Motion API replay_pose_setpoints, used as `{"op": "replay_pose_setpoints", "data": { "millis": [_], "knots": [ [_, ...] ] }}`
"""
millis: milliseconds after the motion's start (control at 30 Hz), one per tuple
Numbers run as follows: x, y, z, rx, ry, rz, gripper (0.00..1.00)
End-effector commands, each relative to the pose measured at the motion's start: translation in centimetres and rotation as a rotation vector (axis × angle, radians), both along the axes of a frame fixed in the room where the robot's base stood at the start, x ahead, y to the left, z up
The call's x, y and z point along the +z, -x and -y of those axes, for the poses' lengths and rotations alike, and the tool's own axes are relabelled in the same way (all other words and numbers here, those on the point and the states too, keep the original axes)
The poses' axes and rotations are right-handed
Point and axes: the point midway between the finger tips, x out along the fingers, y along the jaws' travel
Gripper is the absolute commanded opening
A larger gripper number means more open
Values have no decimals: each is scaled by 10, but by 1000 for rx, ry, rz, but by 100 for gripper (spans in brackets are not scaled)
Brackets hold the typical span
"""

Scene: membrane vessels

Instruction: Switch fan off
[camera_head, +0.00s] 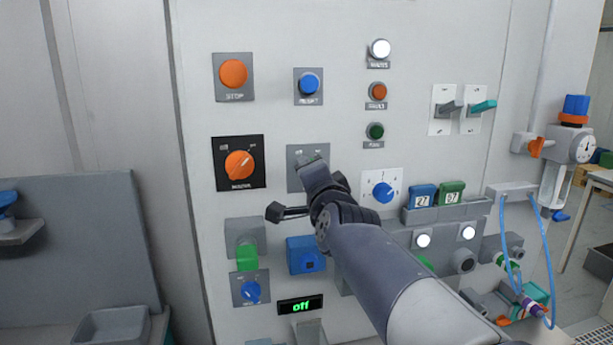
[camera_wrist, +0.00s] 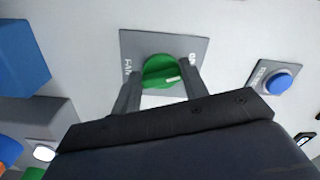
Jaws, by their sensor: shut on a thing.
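The fan knob is a green rotary knob (camera_wrist: 160,72) on a grey plate (camera_wrist: 132,44) marked FAN. In the wrist view, its white pointer mark points right and a little down. A second label at the plate's right edge is partly hidden by a finger. My gripper (camera_wrist: 160,80) is shut on the knob, one finger on each side. In the head view, my gripper (camera_head: 314,170) covers the knob and most of its plate (camera_head: 294,156).
Above the fan plate is a blue reset button (camera_head: 309,84). An orange rotary switch (camera_head: 239,165) sits to its left and a blue knob (camera_head: 383,192) to its right. Below, a small display (camera_head: 300,306) reads "off" in green. Two lever switches (camera_head: 463,108) are at the upper right.

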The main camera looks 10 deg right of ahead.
Motion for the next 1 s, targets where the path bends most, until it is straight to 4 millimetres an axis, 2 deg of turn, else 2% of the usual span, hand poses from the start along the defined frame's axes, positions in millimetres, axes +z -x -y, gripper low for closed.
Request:
{"op": "replay_pose_setpoints", "data": {
  "millis": [333, 867, 900, 1000],
  "knots": [
    [-2, 0, 1, 0, 130, -2, 19],
    [-2, 0, 1, 0, 153, -3, 19],
    [-2, 0, 1, 0, 153, -3, 45],
    [-2, 0, 1, 0, 152, -2, 53]
  ]
}}
